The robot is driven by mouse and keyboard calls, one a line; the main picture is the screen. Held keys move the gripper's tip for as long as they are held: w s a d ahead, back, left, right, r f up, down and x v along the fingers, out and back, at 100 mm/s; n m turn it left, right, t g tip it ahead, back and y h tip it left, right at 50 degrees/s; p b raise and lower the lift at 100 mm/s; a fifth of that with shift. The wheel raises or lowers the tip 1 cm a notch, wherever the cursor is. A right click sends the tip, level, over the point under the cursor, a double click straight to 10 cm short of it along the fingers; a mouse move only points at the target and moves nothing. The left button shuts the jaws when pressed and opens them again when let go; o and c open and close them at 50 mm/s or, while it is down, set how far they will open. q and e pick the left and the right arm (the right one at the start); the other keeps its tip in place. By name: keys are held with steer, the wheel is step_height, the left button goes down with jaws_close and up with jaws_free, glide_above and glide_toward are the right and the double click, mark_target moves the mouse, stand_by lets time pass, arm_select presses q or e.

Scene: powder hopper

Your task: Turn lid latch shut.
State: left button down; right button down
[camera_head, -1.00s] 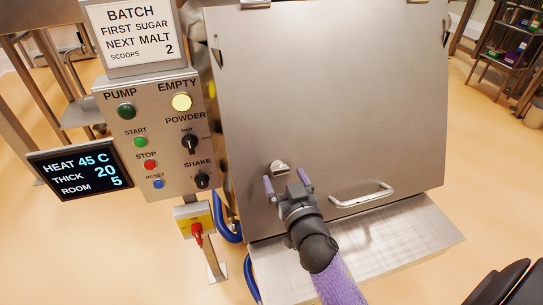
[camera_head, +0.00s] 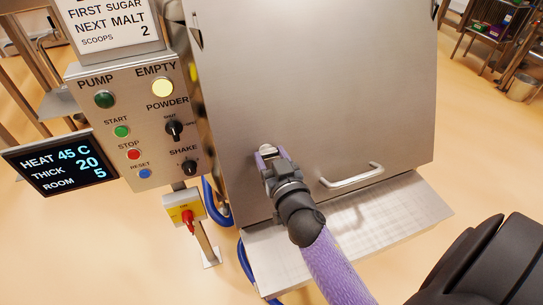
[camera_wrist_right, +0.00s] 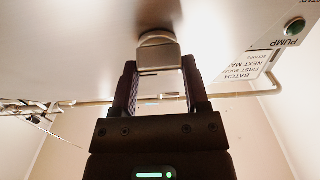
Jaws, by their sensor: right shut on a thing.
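The lid latch (camera_wrist_right: 158,52) is a small pale metal knob on the front of the steel hopper lid (camera_head: 310,80). It also shows in the head view (camera_head: 267,149), mostly covered by my right gripper. My right gripper (camera_head: 268,155) is at the latch, with one finger on each side of it. In the right wrist view the gripper (camera_wrist_right: 158,75) is shut on the latch between its fingertips. The lid lies closed over the hopper, with a bar handle (camera_head: 352,176) to the right of the latch. My left gripper is out of view.
A control panel (camera_head: 150,120) with buttons and knobs stands left of the lid, with a display screen (camera_head: 60,163) beside it. A red switch on a yellow box (camera_head: 185,210) is below. A steel shelf (camera_head: 345,222) juts out under the lid.

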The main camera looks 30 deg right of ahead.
steer(key=shift+r+n+y+p, duration=0.1)
steer(key=shift+n+y+p, duration=0.25)
steer(key=shift+n, duration=0.25)
steer(key=n+y+p, duration=0.1)
steer(key=n+p, duration=0.1)
steer(key=n, duration=0.1)
steer(key=shift+r+y, duration=0.15)
steer(key=shift+y, duration=0.1)
steer(key=n+y+p, duration=0.2)
steer(key=n, duration=0.2)
steer(key=n+g+y+p, duration=0.1)
steer(key=n+p, duration=0.2)
steer(key=n, duration=0.1)
steer(key=shift+d+y, duration=0.15)
steer(key=shift+y, duration=0.25)
steer(key=n+g+p, duration=0.1)
steer(key=n+p, duration=0.1)
steer(key=n, duration=0.1)
steer(key=n+g+y+p, duration=0.1)
steer(key=n+p, duration=0.1)
steer(key=shift+r+n+y, duration=0.1)
steer(key=shift+n+y, duration=0.2)
steer(key=shift+n, duration=0.1)
steer(key=shift+n+g+p, duration=0.5)
steer(key=shift+n+p, duration=0.05)
steer(key=shift+n, duration=0.15)
steer(key=shift+n+g+p, duration=0.4)
steer(key=shift+n+p, duration=0.05)
steer(key=shift+n, duration=0.45)
steer(key=shift+f, duration=0.2)
